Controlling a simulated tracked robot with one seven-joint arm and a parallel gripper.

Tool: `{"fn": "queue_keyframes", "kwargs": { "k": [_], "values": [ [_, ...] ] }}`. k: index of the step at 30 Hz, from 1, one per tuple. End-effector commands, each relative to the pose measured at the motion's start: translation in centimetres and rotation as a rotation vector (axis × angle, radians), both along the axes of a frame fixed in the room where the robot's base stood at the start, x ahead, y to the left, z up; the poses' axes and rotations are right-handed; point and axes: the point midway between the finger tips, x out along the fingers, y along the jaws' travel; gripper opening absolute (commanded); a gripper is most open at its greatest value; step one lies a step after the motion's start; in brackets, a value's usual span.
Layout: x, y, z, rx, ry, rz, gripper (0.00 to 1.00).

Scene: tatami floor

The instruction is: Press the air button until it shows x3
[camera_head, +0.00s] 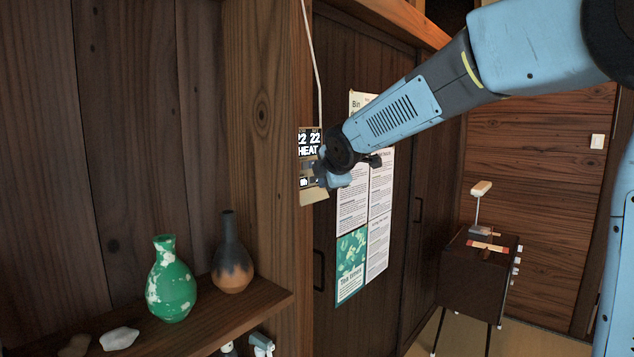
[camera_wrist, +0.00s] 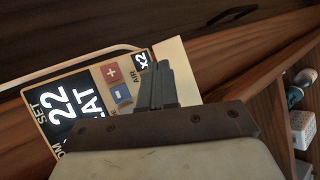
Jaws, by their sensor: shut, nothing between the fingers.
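The wall control panel (camera_head: 310,143) hangs on a wooden post, with a dark display reading 22, 22 and HEAT. In the wrist view the panel's display (camera_wrist: 62,108) shows sideways, with a red plus button (camera_wrist: 112,73) and a blue minus button (camera_wrist: 121,93). The air button (camera_wrist: 142,60) is a small dark square, labelled AIR, and reads x2. My gripper (camera_wrist: 158,75) is shut and empty, its fingertips close beside the air button. I cannot tell whether they touch the panel. In the head view my gripper (camera_head: 314,172) covers part of the panel's lower half.
A white cable runs up from the panel. Posters (camera_head: 352,262) hang on the dark doors to the right. A shelf (camera_head: 225,318) at lower left holds a green vase (camera_head: 172,285) and a dark vase (camera_head: 232,262). A small dark cabinet (camera_head: 475,275) stands at the right.

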Motion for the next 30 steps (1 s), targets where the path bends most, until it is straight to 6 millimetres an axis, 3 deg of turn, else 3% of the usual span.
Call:
{"fn": "queue_keyframes", "kwargs": {
  "k": [30],
  "values": [
    [0.71,0.8,0.11,0.0,0.001,0.0,0.0]
  ]
}}
